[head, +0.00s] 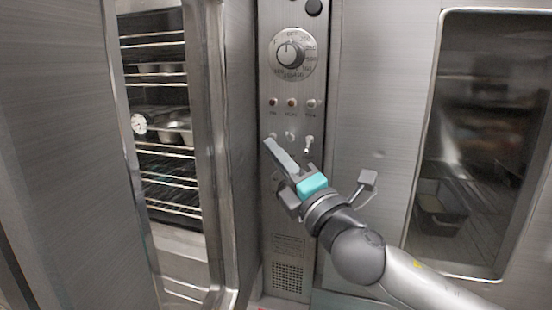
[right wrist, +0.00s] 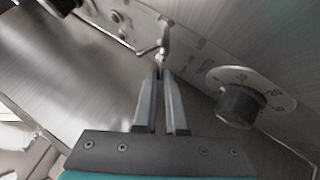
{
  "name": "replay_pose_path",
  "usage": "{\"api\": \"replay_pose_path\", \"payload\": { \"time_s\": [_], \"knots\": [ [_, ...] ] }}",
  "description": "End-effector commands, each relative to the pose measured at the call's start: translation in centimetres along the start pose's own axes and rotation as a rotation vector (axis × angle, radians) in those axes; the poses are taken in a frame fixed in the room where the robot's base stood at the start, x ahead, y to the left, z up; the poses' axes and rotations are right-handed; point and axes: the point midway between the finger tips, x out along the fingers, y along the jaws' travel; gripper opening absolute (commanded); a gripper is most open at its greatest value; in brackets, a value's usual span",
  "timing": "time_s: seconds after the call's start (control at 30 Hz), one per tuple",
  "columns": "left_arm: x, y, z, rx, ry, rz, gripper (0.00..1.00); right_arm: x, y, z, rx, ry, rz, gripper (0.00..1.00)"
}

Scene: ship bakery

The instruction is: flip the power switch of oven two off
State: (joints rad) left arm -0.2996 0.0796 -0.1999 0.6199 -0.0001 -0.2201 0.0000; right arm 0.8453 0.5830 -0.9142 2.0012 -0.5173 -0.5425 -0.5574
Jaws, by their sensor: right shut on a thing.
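The oven control panel (head: 289,220) is a narrow upright metal strip in the middle of the head view. A row of small metal toggle switches sits on it below three small lamps (head: 291,103). My right gripper (head: 268,143) reaches up from the lower right, with its fingertips at the leftmost toggle switch (head: 273,136). In the right wrist view the fingers are close together, with a small metal toggle (right wrist: 160,42) at their tips. The gripper is shut on this toggle switch. Its label and exact tilt cannot be read. My left gripper is not in view.
A large dial (head: 291,54) sits above the lamps. A dark timer knob (right wrist: 240,104) is right of the fingers in the right wrist view. Racks with tins (head: 172,128) show on the left. A windowed oven door (head: 385,90) stands right of the panel.

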Motion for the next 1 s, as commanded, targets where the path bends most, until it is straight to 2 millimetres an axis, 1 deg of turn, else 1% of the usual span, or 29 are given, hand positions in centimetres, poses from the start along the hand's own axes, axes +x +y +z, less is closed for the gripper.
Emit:
{"api": "replay_pose_path", "payload": {
  "time_s": [0.27,0.3,0.4,0.7,0.77,0.87,1.0],
  "knots": [
    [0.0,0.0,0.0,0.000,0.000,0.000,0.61,0.0,-0.1,-0.1,-0.002,0.002,-0.001,0.00],
    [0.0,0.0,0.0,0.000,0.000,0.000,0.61,0.0,-0.1,-0.1,-0.002,0.002,-0.001,0.11],
    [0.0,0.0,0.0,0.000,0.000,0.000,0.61,0.0,-0.1,-0.1,-0.002,0.002,-0.001,0.21],
    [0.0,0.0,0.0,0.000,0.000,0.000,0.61,-0.2,-0.1,0.0,-0.002,0.001,-0.002,0.21],
    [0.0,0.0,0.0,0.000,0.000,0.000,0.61,-0.6,-0.2,0.0,-0.002,0.001,-0.003,0.21],
    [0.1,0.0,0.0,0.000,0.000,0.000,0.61,-1.6,-0.2,-0.1,-0.001,0.002,-0.003,0.21],
    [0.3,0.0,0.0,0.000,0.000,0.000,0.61,-4.1,-0.3,-0.1,-0.002,0.002,-0.004,0.21]
  ]
}}
